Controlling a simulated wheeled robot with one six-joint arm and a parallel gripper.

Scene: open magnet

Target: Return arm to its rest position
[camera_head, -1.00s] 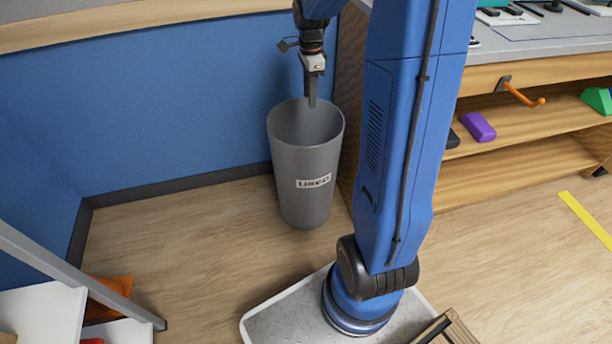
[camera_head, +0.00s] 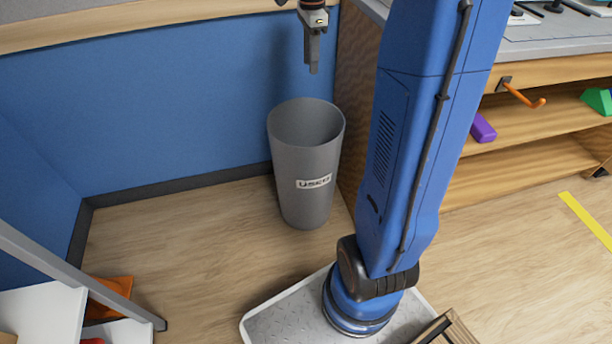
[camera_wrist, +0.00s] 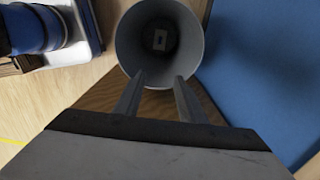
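My gripper (camera_head: 314,62) hangs pointing down above the grey bin, clear of its rim. In the wrist view my gripper (camera_wrist: 157,88) shows two fingers standing apart with nothing between them. The grey bin (camera_head: 306,185) stands upright on the floor against the blue wall, with a small label on its front. My blue arm rises from my base at the right of the bin.
A wooden workbench with shelves (camera_head: 520,135) stands at the right, holding a purple block (camera_head: 482,128) and a green block (camera_head: 598,100). An orange hook (camera_head: 525,98) sticks out from it. A white stair-like unit (camera_head: 45,315) is at lower left. Floor in front of the bin is clear.

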